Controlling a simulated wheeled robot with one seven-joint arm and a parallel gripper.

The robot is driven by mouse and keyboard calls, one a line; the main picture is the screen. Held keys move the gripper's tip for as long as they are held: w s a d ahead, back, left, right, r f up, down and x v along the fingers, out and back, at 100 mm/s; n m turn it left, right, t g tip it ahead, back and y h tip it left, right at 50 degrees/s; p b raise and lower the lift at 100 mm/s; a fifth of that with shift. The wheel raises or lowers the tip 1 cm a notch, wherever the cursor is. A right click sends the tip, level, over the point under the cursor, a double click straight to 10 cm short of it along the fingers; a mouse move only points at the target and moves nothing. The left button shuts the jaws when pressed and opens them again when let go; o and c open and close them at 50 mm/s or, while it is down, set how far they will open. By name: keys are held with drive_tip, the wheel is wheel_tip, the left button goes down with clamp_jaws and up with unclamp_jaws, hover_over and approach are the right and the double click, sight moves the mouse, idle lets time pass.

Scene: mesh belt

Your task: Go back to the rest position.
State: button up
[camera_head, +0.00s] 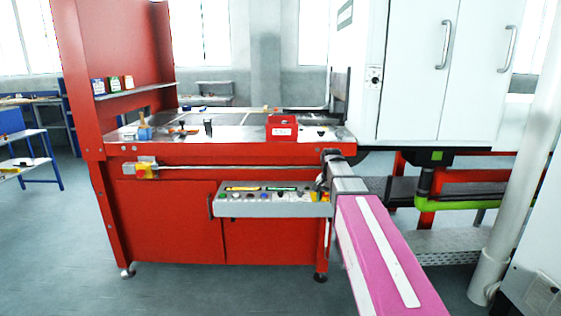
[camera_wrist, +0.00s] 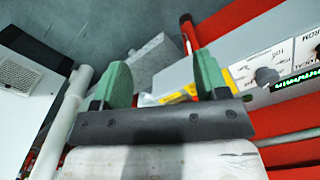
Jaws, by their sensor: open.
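My gripper (camera_wrist: 160,64) shows in the wrist view as two green fingers standing wide apart on a dark bar. Nothing is held between them. Beyond the fingers are a yellow part (camera_wrist: 178,95) and a grey block-like surface (camera_wrist: 150,62). In the head view I cannot clearly make out my gripper. A long pink and grey shape there reaches up from the lower right to the right end of the control panel.
A red workbench (camera_head: 160,215) with a steel top carries a red box (camera_head: 282,127) and small tools. The grey control panel (camera_head: 232,208) juts from its front and shows close on the right in the wrist view (camera_wrist: 245,75). A white cabinet (camera_head: 425,75) stands right.

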drive_tip(key=s+f+n, duration=0.5)
drive_tip(key=s+f, duration=1.4)
drive_tip(key=f, duration=0.2)
drive_tip(key=shift+s+f+n, duration=0.2)
drive_tip(key=shift+f+n, duration=0.15)
drive_tip(key=shift+n, duration=0.05)
